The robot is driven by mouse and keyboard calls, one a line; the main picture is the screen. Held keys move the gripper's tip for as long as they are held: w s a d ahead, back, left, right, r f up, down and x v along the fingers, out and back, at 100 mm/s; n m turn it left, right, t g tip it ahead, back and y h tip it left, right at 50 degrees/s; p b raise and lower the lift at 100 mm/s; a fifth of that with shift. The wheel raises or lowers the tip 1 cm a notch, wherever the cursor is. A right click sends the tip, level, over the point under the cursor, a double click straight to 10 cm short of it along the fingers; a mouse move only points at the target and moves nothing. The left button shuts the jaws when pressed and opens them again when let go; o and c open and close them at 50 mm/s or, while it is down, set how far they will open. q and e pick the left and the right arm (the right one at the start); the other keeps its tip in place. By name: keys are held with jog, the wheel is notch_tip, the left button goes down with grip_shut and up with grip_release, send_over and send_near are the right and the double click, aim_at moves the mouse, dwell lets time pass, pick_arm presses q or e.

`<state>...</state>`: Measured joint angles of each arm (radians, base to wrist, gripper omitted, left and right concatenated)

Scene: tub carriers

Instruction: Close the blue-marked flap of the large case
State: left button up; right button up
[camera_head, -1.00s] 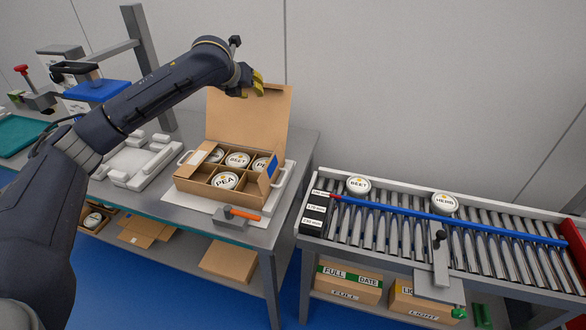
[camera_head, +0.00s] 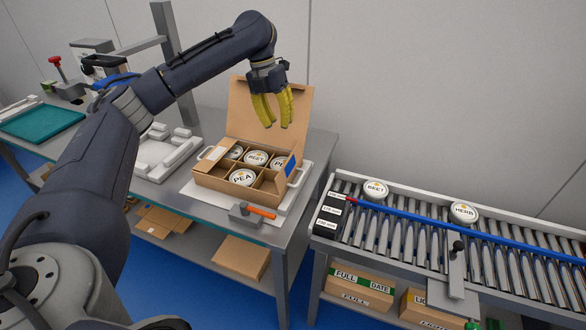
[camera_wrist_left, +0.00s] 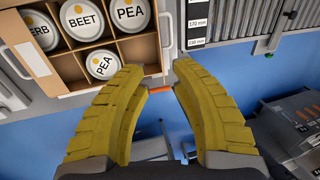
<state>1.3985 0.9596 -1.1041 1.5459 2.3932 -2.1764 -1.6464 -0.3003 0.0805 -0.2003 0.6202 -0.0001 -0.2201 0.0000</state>
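The large case (camera_head: 222,187) is an open brown cardboard box with dividers and several white-lidded tubs. Its tall lid (camera_head: 240,100) stands up at the back. The blue-marked flap (camera_head: 292,165) stands up at the case's right side, with a blue patch on its face. My left gripper (camera_head: 275,122) has yellow fingers, hangs pointing down above the case in front of the lid, and is open and empty. In the left wrist view its fingers (camera_wrist_left: 158,78) are apart, with the case (camera_wrist_left: 88,52) at upper left. I cannot make out the blue mark there. My right gripper is not in view.
The case is on a white tray (camera_head: 203,197) on a grey bench. An orange-handled tool (camera_head: 262,212) lies in front. A roller conveyor (camera_head: 400,235) with tubs and a blue bar is at right. A white fixture (camera_head: 165,160) and teal tray (camera_head: 42,121) are at left.

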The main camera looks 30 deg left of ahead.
aim_at(292, 173)
pick_arm(q)
jog(key=x, duration=1.7)
jog(key=shift+a+f, duration=0.1)
jog(key=shift+c, duration=0.4)
grip_shut()
